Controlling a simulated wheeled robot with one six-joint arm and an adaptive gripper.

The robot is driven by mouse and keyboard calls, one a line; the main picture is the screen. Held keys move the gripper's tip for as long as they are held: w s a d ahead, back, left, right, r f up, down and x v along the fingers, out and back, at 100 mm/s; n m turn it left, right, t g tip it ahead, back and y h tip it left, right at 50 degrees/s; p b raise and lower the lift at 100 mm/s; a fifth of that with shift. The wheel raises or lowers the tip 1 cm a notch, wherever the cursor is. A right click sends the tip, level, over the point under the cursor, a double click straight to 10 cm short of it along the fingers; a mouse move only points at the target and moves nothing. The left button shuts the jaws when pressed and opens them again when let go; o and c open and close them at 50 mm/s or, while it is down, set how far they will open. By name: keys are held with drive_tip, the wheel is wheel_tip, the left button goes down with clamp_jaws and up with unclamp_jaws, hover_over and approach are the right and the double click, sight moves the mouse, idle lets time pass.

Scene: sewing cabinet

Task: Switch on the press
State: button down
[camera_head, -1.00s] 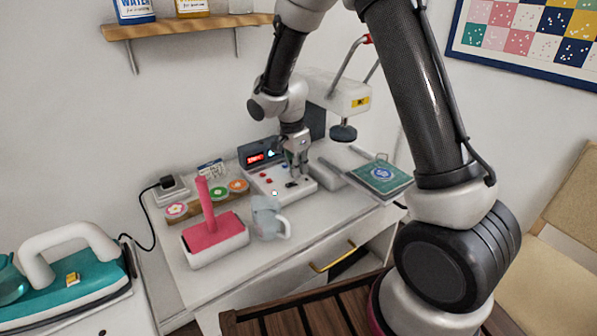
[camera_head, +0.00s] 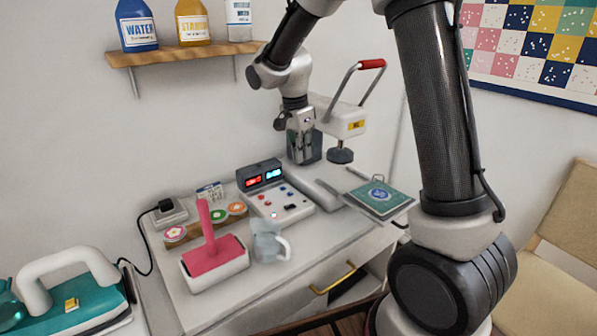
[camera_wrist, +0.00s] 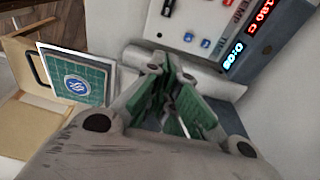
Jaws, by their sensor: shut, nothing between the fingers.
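The press stands at the back of the white cabinet top. Its white head (camera_head: 345,122) carries a red-tipped lever (camera_head: 371,64), raised, and a dark round pad (camera_head: 341,156) below. Its control panel (camera_head: 281,207) has small red and blue buttons and a dark display box (camera_head: 259,174) with lit red and cyan digits. The wrist view shows the lit display (camera_wrist: 247,38) and blue buttons (camera_wrist: 205,43). My gripper (camera_head: 303,158) is shut and empty, pointing down above and behind the panel, in front of the press column. It appears apart from the buttons.
A plugged socket (camera_head: 170,211) is at the wall. A bottle shelf (camera_head: 190,52) hangs above.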

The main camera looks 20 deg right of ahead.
wheel_tip(320, 180, up, 2)
drive_tip(key=shift+d, duration=0.15)
idle(0.5)
drive_tip(key=s+d+r+n+t, duration=0.1)
drive_tip(key=s+d+r+n, duration=0.2)
drive_tip(key=s, duration=0.6)
drive_tip(key=s+d+r+n+t+y, duration=0.1)
drive_tip(key=s+d+r+n, duration=0.2)
drive_tip(key=s+n, duration=0.3)
drive_tip(key=s+d+r+n+t, duration=0.2)
drive_tip(key=s+d+r+n, duration=0.1)
drive_tip(key=s, duration=1.1)
drive_tip(key=shift+d+r+n+y, duration=0.35)
drive_tip(key=shift+d+n, duration=0.15)
drive_tip(key=shift+n, duration=0.7)
